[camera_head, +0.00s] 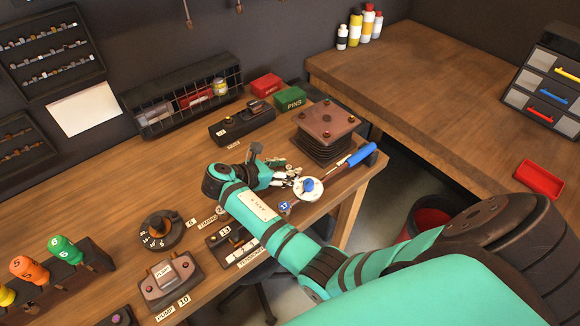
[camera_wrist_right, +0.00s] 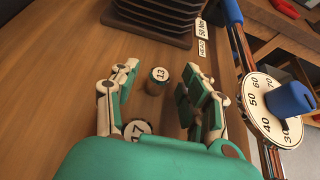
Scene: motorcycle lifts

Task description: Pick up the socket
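My right gripper (camera_head: 284,178) is over the right part of the wooden workbench. In the right wrist view my right gripper (camera_wrist_right: 160,72) is open, with its fingers apart. A small dark socket with a pale top marked 13 (camera_wrist_right: 160,75) stands upright between the fingers, with visible gaps on both sides. A second socket, marked 17 (camera_wrist_right: 137,131), is closer to the palm and partly hidden by the gripper. In the head view I cannot make out the sockets clearly around the fingers. My left gripper is not in view.
A wrench with a white dial (camera_wrist_right: 272,108) lies right of the gripper; its blue handle (camera_head: 362,154) shows in the head view. A stack of dark plates (camera_head: 326,130) stands behind. A pump block (camera_head: 168,280) and a round dial (camera_head: 158,231) are on the left.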

